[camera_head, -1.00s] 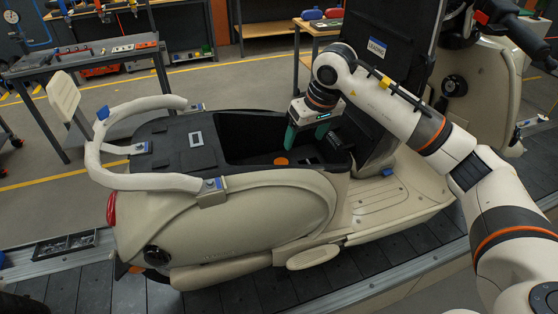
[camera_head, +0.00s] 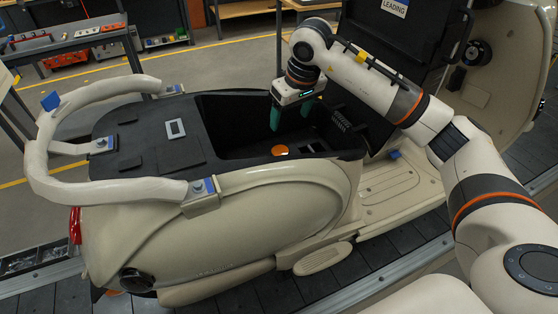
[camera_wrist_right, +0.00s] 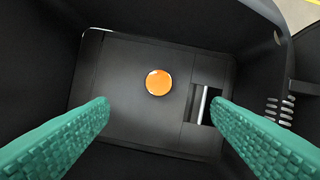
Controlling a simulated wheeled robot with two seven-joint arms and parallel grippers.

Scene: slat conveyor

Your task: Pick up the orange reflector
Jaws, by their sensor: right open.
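The orange reflector (camera_head: 280,150) is a small round disc on the dark floor of the open compartment in the scooter body (camera_head: 250,210). It also shows in the right wrist view (camera_wrist_right: 158,82), flat and unobstructed, beyond and between the fingertips. My right gripper (camera_head: 290,117) points down into the compartment, above the reflector and slightly to its right in the head view. Its green fingers (camera_wrist_right: 160,108) are wide apart with nothing between them. My left gripper is not in view.
Dark compartment walls (camera_wrist_right: 45,90) surround the reflector. A slot with a metal bar (camera_wrist_right: 203,104) lies to its right. A cream grab rail (camera_head: 100,95) curves around the scooter's rear, and a dark upright panel (camera_head: 400,60) stands at right. The scooter sits on the slat conveyor (camera_head: 270,295).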

